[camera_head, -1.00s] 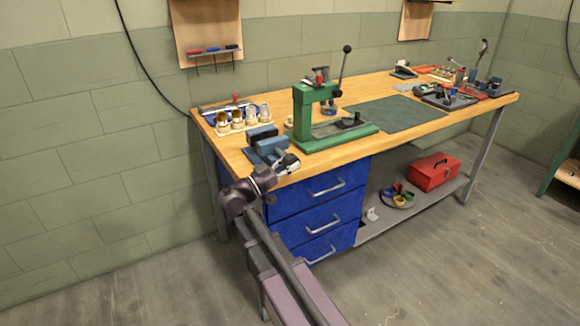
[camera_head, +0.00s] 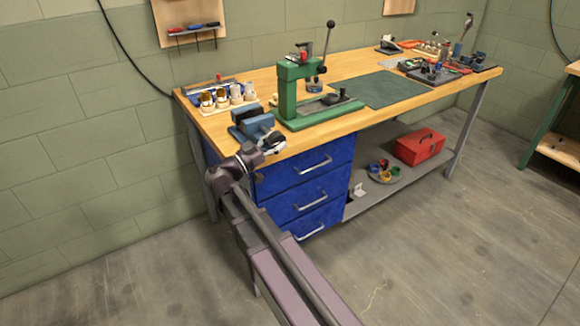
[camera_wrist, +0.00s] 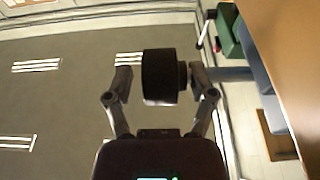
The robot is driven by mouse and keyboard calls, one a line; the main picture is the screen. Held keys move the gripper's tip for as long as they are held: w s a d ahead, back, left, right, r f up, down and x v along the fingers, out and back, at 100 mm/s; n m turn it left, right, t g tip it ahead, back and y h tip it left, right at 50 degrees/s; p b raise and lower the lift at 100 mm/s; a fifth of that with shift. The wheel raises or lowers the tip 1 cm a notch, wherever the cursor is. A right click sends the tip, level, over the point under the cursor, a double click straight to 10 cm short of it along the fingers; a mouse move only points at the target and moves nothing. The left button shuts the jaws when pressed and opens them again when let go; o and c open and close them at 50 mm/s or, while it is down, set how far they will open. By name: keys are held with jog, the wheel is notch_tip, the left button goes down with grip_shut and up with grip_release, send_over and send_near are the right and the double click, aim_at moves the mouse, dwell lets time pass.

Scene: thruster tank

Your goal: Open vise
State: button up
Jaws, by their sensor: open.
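The blue vise (camera_head: 254,124) stands at the near left edge of the workbench. Its blue-grey side (camera_wrist: 256,60) shows at the right of the wrist view. A thick dark round knob (camera_wrist: 163,77), which looks like the end of the vise's handle, sits between my fingers, with a grey bar running from behind it toward the vise. My gripper (camera_head: 273,143) is in front of the vise at the bench edge. In the wrist view my gripper (camera_wrist: 163,84) is open, one finger on each side of the knob. Whether the fingers touch it is unclear. The vise's jaw gap is too small to judge.
A green press (camera_head: 300,100) stands right of the vise on the workbench (camera_head: 340,70). A row of small containers (camera_head: 228,97) is behind the vise. Blue drawers (camera_head: 300,185) are below. A red toolbox (camera_head: 418,147) sits on the lower shelf. The floor in front is clear.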

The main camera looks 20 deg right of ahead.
jog(key=shift+r+y+p, duration=0.2)
jog(key=shift+y+p, duration=0.1)
jog(key=shift+p, duration=0.15)
